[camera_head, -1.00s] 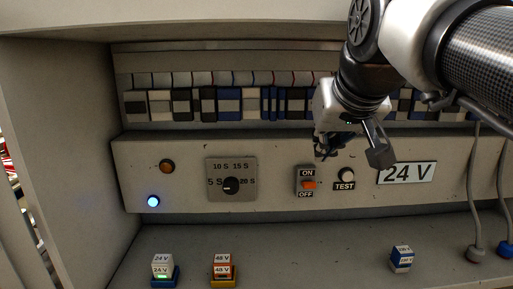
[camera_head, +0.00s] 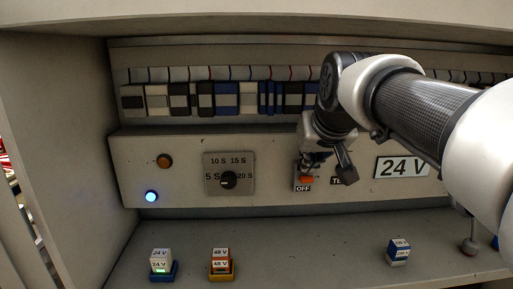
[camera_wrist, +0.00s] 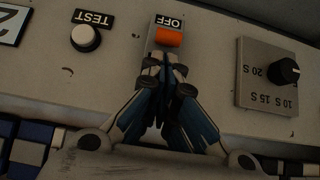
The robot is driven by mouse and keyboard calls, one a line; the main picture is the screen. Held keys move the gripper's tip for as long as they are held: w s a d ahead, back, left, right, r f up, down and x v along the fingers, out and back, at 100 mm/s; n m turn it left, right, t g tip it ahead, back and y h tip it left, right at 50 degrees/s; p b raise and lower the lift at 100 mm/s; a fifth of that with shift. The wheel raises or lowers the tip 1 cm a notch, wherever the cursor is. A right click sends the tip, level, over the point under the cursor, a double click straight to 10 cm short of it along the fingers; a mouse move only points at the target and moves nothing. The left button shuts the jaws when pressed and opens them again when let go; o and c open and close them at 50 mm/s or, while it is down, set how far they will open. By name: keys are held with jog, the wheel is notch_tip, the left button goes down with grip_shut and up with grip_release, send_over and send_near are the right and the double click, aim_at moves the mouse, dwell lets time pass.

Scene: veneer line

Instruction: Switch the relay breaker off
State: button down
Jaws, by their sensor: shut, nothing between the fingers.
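The relay breaker has an orange switch (camera_head: 306,180) with an OFF label (camera_head: 303,189) below it, on the upright panel. In the wrist view, which is upside down, the orange switch (camera_wrist: 168,38) and the OFF label are in plain sight. The ON label is hidden behind my fingers. My gripper (camera_head: 313,162) is in front of the panel at the breaker's upper part. In the wrist view its shut, empty fingertips (camera_wrist: 165,62) lie just on the ON side of the orange switch. I cannot tell whether they touch it.
A TEST button (camera_wrist: 85,38) is beside the breaker, and a time dial (camera_head: 228,181) is on its other side. A blue lamp (camera_head: 151,196) glows at left. Relay blocks (camera_head: 398,252) stand on the shelf below. A row of modules (camera_head: 227,98) runs above.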

aim_at(306, 179)
jog(key=shift+w+f, duration=0.25)
jog(key=shift+f+b, duration=0.15)
jog(key=shift+b, duration=0.4)
jog(key=shift+s+f+t+b, duration=0.15)
jog(key=shift+s+t+b, duration=0.3)
jog(key=shift+b, duration=1.1)
jog(key=shift+s+f+t+b, duration=0.1)
jog(key=shift+t+b, duration=0.55)
jog(key=shift+b, duration=0.9)
jog(key=shift+s+f+b, duration=0.1)
jog(key=shift+b, duration=0.5)
jog(key=t+b, duration=0.1)
jog(key=b, duration=0.3)
jog(key=s+t+b, duration=0.1)
jog(key=t+b, duration=0.1)
jog(key=b, duration=0.2)
jog(key=f+t+b, duration=0.1)
jog(key=b, duration=0.3)
jog(key=shift+s+f, duration=0.1)
jog(key=shift+s, duration=0.15)
